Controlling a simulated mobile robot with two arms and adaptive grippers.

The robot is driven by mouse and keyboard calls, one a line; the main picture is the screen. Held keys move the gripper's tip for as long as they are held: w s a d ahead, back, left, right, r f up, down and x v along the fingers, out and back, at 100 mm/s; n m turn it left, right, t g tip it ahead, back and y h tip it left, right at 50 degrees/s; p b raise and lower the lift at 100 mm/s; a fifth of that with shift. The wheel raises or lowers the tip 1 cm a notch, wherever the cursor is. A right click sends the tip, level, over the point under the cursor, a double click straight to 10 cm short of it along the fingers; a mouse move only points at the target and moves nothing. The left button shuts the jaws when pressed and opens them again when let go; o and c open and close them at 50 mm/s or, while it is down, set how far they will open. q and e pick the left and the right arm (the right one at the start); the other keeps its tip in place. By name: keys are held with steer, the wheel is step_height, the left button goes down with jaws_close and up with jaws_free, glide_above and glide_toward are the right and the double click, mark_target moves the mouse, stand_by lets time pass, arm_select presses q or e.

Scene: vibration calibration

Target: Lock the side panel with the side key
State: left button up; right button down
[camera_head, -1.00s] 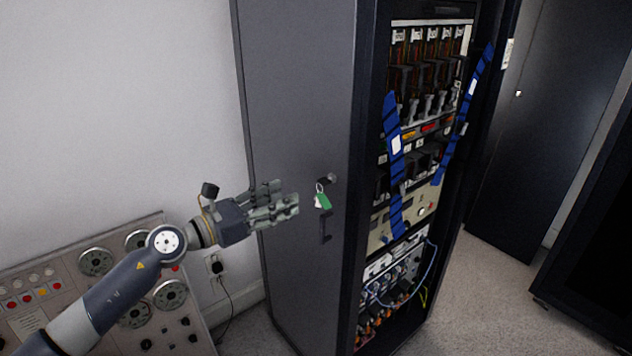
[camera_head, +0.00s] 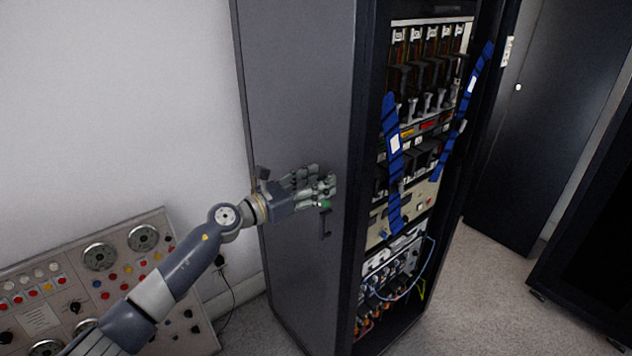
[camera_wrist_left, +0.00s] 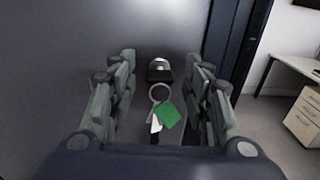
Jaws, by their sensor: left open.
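The side panel (camera_head: 300,95) is the dark grey side of the tall equipment cabinet. The side key (camera_wrist_left: 160,72) has a black head at the panel's lock. A ring with a green tag (camera_wrist_left: 169,115) and a pale tag hangs from it in the left wrist view. In the head view only a bit of the green tag (camera_head: 326,203) shows; my fingers hide the key. My left gripper (camera_head: 331,190) is at the key, open. In the left wrist view its fingers stand on both sides of the key, apart from it. My right gripper is not in view.
A dark handle (camera_head: 325,224) sits on the panel just below the key. The open cabinet front shows equipment and blue straps (camera_head: 394,150). A control console (camera_head: 120,270) stands at lower left by the wall. Another dark cabinet (camera_head: 535,130) stands at right. Carpet is clear between.

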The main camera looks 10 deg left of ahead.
arm_select(q)
steer(key=c, duration=1.1)
steer(key=shift+o, duration=0.2)
steer(key=shift+n, duration=0.4)
steer(key=n+p, duration=0.2)
steer(key=n, duration=0.1)
steer(key=shift+a+r, duration=0.1)
steer(key=shift+w+a+f+n+p, duration=0.15)
steer(key=shift+n+p, duration=1.5)
steer(key=shift+n, duration=1.9)
steer(key=shift+s+d+f+n+p, duration=0.15)
steer(key=shift+n+p, duration=1.45)
steer(key=shift+n, duration=1.95)
steer(key=shift+w+a, duration=0.1)
